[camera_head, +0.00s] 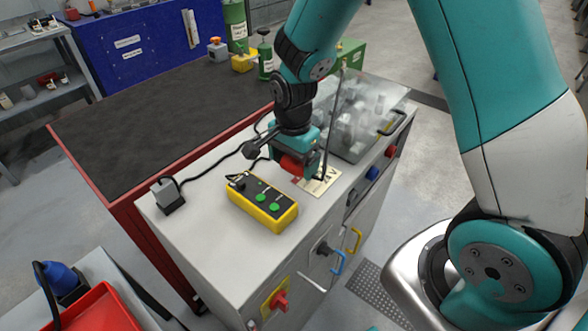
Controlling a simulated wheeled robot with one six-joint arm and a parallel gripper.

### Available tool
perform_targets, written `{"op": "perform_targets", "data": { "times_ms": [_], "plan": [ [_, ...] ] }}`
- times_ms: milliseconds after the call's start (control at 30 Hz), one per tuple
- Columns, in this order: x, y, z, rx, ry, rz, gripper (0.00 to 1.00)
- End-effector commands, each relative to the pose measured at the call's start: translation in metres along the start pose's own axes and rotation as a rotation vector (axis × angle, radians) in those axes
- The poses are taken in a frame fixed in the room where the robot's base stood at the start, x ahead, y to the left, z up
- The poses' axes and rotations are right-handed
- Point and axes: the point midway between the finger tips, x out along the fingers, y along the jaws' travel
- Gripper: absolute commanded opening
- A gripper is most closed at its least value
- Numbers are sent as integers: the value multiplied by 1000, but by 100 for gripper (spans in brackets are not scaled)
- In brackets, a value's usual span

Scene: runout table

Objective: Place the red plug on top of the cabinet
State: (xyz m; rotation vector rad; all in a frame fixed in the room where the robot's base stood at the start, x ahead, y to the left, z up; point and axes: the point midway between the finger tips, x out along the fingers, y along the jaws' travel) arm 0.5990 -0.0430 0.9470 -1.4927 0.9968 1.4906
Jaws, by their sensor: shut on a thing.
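The cabinet (205,216) has a light grey top and stands in the middle of the view. My gripper (300,174) points down over the middle of the cabinet top, beside a paper label with a large printed V. It is shut on the red plug (291,167), of which a red part shows at the jaws. The rest of the plug is hidden by the gripper, and I cannot tell whether it touches the top.
A yellow button box (263,203) stands just left of the gripper. A grey plug with a cable (167,194) lies at the left corner. A clear-covered box (360,115) stands behind right. Red and blue sockets, a red-yellow switch (279,300) and handles line the cabinet's front.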

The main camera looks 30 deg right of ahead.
Motion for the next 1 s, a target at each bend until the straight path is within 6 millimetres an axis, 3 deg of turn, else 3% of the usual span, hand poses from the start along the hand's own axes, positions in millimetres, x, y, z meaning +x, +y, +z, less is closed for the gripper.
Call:
{"op": "perform_targets", "data": {
  "times_ms": [200,567,600,633,867,1000],
  "plan": [
    [30,1,0,0,-1,4,57],
    [35,0,0,0,0,1,57],
    [35,0,0,0,0,1,95],
    [34,0,0,0,0,1,100],
    [33,0,0,0,0,1,100],
    [22,0,0,0,0,-2,100]
  ]
}}
